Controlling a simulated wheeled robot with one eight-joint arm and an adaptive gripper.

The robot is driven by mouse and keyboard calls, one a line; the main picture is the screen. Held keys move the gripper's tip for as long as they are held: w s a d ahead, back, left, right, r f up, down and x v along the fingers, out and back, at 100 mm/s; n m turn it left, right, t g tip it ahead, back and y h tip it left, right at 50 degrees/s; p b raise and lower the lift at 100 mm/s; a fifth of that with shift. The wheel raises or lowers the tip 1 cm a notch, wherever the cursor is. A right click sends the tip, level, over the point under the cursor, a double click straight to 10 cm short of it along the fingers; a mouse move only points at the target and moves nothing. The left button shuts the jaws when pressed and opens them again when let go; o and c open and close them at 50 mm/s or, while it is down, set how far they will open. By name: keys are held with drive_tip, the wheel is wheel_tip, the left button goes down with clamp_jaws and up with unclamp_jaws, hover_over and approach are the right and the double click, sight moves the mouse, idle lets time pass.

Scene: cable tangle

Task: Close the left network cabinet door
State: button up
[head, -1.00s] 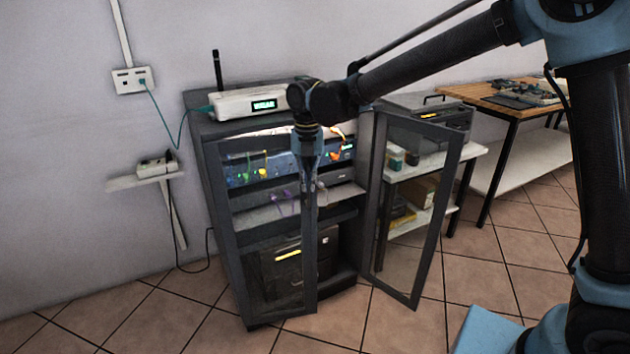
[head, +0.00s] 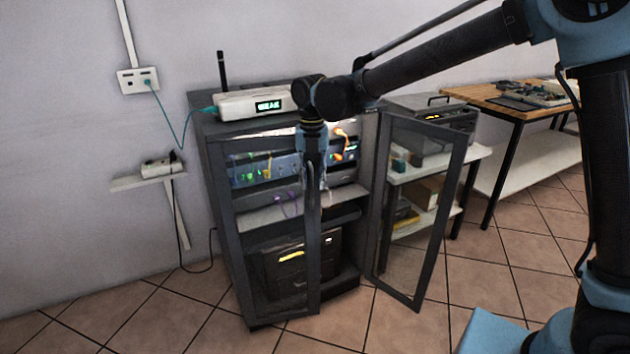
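The left cabinet door (head: 234,255), a dark frame with a clear pane, stands slightly ajar at the cabinet's (head: 222,150) left side. Its free edge sits a little out from the cabinet front. My gripper (head: 322,190) points down at the upper part of that free edge. It overlaps the door's upright in the picture; whether it touches is unclear. Its fingers are small and blurred, so I cannot tell whether they are open or shut. The right cabinet door (head: 431,230) is swung wide open to the right.
A white router (head: 240,104) with an antenna stands on the cabinet top. Cables and devices show inside. A small wall shelf (head: 130,183) with a power strip is at the left. A white shelf unit (head: 465,157) and wooden table (head: 500,103) stand behind the right door. The tiled floor in front is clear.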

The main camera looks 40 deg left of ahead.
wheel_tip(320, 180, up, 11)
drive_tip(key=shift+f, duration=0.15)
idle(0.4)
